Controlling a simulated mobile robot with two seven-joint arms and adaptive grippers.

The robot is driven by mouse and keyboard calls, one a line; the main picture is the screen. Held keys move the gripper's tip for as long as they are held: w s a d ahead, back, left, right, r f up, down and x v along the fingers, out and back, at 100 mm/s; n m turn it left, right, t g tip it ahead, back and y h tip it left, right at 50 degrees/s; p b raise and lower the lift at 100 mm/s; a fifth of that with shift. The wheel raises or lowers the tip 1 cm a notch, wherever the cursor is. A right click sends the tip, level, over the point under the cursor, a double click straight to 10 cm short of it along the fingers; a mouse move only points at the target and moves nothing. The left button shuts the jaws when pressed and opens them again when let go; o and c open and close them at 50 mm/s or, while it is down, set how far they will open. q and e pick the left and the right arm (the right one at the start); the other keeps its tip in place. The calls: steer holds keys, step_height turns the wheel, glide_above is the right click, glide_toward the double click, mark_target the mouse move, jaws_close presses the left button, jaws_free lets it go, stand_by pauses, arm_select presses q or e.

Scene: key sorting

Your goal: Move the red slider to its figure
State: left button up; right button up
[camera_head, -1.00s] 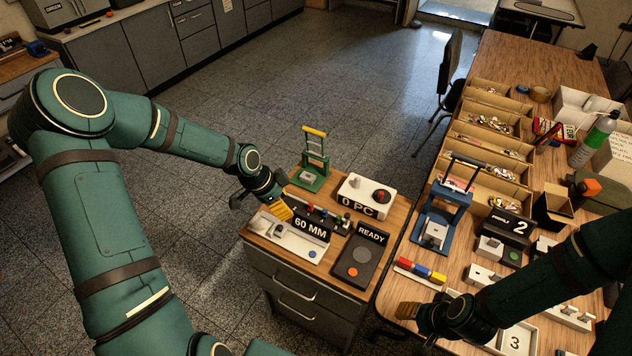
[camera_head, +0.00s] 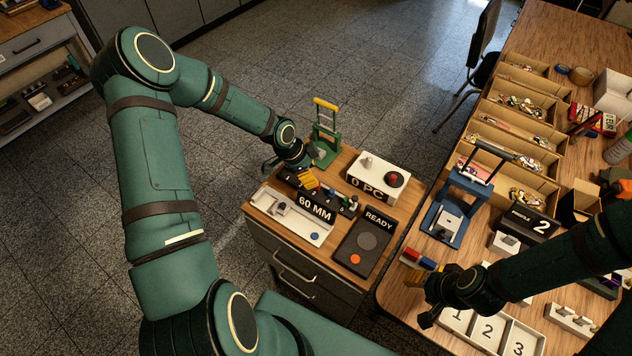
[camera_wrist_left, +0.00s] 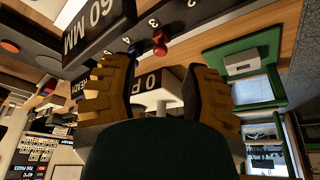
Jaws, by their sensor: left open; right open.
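The red slider is a small red knob (camera_wrist_left: 160,38) on a dark numbered slider panel (camera_wrist_left: 178,18) in the left wrist view. A blue knob (camera_wrist_left: 135,47) sits just left of it. My left gripper (camera_wrist_left: 160,85) is open; the red knob shows ahead, between the lines of its two yellow-padded fingers, with nothing held. The panel lies behind the "60 MM" sign (camera_head: 315,208). My right gripper (camera_head: 431,290) is open over the right table.
A white "0 PC" box (camera_head: 372,176), a dark "READY" box (camera_head: 366,240) and a green stand (camera_head: 326,140) crowd the cabinet top. A white tray (camera_head: 290,222) lies in front. A blue press (camera_head: 455,210) and coloured blocks (camera_head: 417,257) are on the right table.

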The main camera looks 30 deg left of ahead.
arm_select(q)
steer(key=shift+x, duration=2.35)
jaws_close()
